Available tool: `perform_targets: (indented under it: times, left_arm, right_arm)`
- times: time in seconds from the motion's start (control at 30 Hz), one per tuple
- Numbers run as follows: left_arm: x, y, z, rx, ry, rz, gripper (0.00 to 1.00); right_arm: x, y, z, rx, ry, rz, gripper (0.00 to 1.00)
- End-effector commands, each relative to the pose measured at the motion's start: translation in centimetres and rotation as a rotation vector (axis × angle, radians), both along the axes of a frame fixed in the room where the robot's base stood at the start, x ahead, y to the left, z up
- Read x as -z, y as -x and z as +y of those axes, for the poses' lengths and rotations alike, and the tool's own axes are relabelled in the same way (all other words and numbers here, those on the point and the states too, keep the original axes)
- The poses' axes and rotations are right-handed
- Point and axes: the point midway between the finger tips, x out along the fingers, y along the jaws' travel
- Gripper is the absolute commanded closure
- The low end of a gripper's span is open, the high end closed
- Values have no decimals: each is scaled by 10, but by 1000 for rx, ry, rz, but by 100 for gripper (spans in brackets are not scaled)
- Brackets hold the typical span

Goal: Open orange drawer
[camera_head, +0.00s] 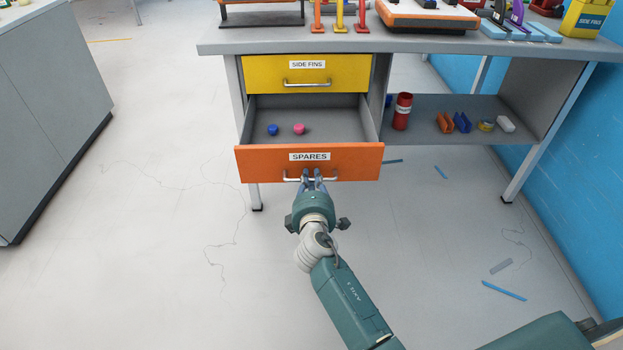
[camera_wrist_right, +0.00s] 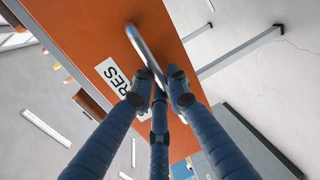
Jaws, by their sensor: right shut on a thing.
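The orange drawer (camera_head: 255,163), labelled SPARES, is pulled out from the workbench, and its grey inside shows. A blue round item (camera_head: 273,129) and a pink round item (camera_head: 299,128) lie in it. My right gripper (camera_head: 311,178) is at the drawer's metal handle (camera_head: 334,179), with its fingers closed on the bar. In the right wrist view the blue fingers (camera_wrist_right: 160,90) meet around the handle (camera_wrist_right: 143,48) against the orange front (camera_wrist_right: 88,33). My left gripper is not in view.
A closed yellow drawer (camera_head: 262,75) labelled SIDE FINS sits above. A shelf to the right holds a red cylinder (camera_head: 402,111) and small items. A grey cabinet (camera_head: 50,110) stands at left. Blue strips (camera_head: 503,291) lie on the floor; the floor at left is mostly clear.

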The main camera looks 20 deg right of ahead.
Motion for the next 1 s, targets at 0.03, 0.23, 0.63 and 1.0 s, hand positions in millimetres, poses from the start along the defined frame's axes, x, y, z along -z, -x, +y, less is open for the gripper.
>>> perform_targets:
  times: [0.03, 0.23, 0.63, 1.0]
  left_arm:
    - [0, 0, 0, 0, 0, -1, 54]
    - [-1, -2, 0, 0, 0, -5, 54]
    - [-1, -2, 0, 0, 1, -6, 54]
    - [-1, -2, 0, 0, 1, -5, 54]
  right_arm:
    - [1, 0, -1, 2, 1, 2, 100]
    - [1, 0, -1, 2, 1, 2, 100]
    - [0, 0, -1, 1, 0, 0, 70]
    - [-8, 45, 13, 0, -1, 2, 70]
